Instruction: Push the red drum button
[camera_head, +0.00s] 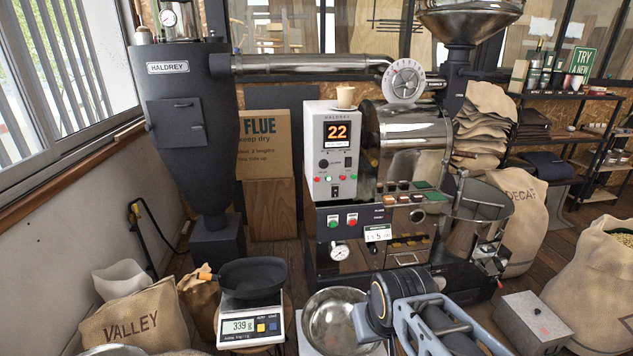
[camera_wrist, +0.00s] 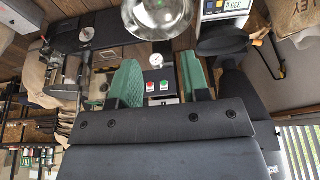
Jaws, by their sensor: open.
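The roaster's lower front panel (camera_head: 365,236) carries a red button (camera_head: 351,220) beside a green button (camera_head: 333,221). Both also show in the wrist view, the red button (camera_wrist: 151,87) left of the green button (camera_wrist: 164,86). Their labels are too small to read, so I cannot tell which one is marked drum. My gripper (camera_wrist: 160,65) is open and empty, with green-padded fingers either side of these buttons in the wrist view. It appears apart from the panel. In the head view my arm is at the lower right, and the fingertips cannot be made out.
Above, a control box (camera_head: 337,150) shows 22, with small red and green lights or buttons and a cup on top. In front stand a steel bowl (camera_head: 331,322) and a scale (camera_head: 250,325) bearing a black pan. A grey box (camera_head: 533,318) and sacks lie around the roaster.

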